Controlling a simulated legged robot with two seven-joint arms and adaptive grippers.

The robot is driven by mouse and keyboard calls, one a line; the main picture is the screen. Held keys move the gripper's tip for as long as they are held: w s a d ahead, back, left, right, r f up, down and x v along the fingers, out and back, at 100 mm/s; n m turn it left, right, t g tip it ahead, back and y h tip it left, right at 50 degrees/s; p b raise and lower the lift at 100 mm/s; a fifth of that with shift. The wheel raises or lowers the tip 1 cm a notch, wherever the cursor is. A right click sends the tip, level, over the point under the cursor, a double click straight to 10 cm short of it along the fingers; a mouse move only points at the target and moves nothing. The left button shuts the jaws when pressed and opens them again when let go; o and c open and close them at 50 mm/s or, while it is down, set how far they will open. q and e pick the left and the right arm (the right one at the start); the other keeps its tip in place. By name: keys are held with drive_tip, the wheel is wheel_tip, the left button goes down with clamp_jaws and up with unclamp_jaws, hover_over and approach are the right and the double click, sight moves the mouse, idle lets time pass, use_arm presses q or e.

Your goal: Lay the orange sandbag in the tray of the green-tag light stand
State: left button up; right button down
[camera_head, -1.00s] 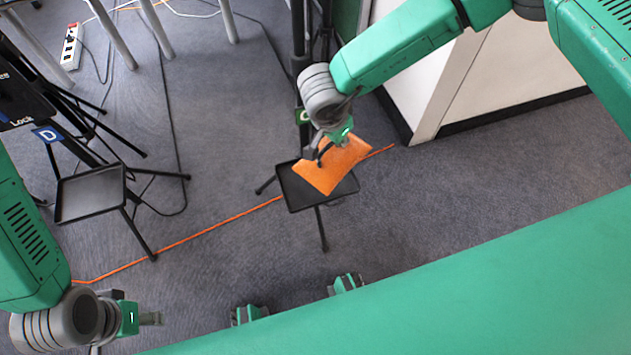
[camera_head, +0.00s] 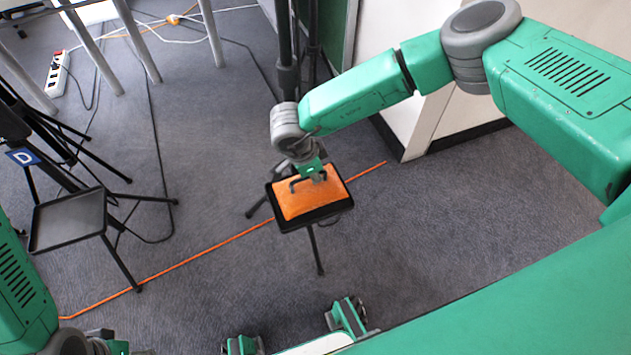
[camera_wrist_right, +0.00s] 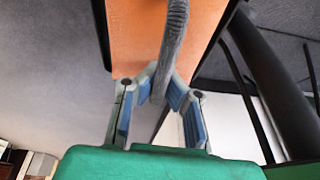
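The orange sandbag (camera_head: 300,203) lies flat over the black tray (camera_head: 320,214) of the middle light stand, within its rim as far as I can see. My right gripper (camera_head: 308,182) is over the bag's far part. In the right wrist view, its fingers (camera_wrist_right: 162,84) close around the bag's grey strap (camera_wrist_right: 174,35), with the orange cloth (camera_wrist_right: 135,35) beyond. This stand's tag is hidden behind my right wrist. My left gripper (camera_head: 118,347) is at the bottom left, mostly cut off and away from the bag; its fingers cannot be made out.
Another light stand with a blue D tag (camera_head: 22,157) and an empty tray (camera_head: 70,222) stands at left. An orange cord (camera_head: 215,243) crosses the floor under the middle stand. A white cabinet (camera_head: 400,125) is behind right. A power strip (camera_head: 57,75) lies far left.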

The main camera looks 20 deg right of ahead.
drive_tip(key=shift+f, duration=0.85)
drive_tip(key=shift+f+b, duration=0.3)
drive_tip(key=shift+d+r, duration=0.1)
drive_tip(key=shift+d, duration=0.05)
drive_tip(key=c, duration=2.2)
unclamp_jaws()
drive_tip(key=shift+f, duration=0.25)
drive_tip(key=o, duration=0.5)
drive_tip(key=shift+r, duration=0.55)
drive_tip(key=p+v, duration=0.4)
drive_tip(key=v, duration=0.7)
drive_tip(key=shift+s+r, duration=0.1)
